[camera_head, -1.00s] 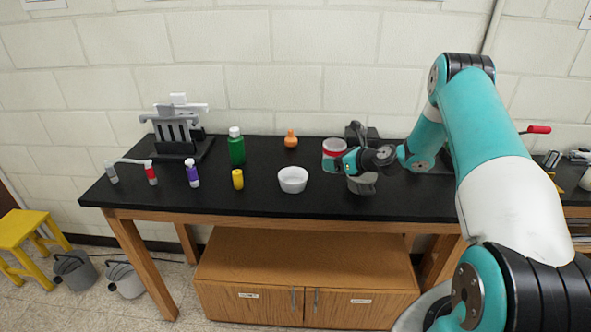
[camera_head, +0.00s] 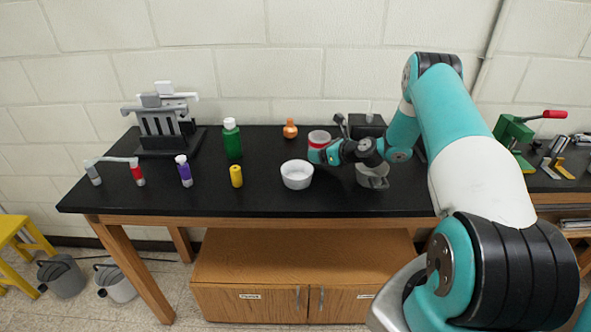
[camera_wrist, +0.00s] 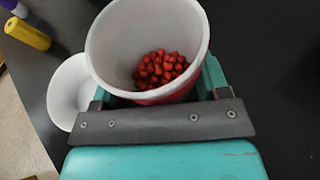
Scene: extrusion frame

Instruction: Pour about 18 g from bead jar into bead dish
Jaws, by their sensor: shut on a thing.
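The bead jar (camera_head: 319,138) is a translucent white cup with a red band. In the wrist view the jar (camera_wrist: 110,45) shows red beads (camera_wrist: 160,69) gathered at its bottom. My gripper (camera_head: 318,152) is shut on the jar, whose near side is partly hidden by the jaws. The bead dish (camera_head: 297,175) is a white round bowl on the black bench, in front and to the left of the jar. The dish also shows in the wrist view (camera_wrist: 62,92), partly hidden behind the jar; no beads can be made out in it.
A grey rack (camera_head: 160,125) is at the back left. The bench front between the bottles and dish is clear.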

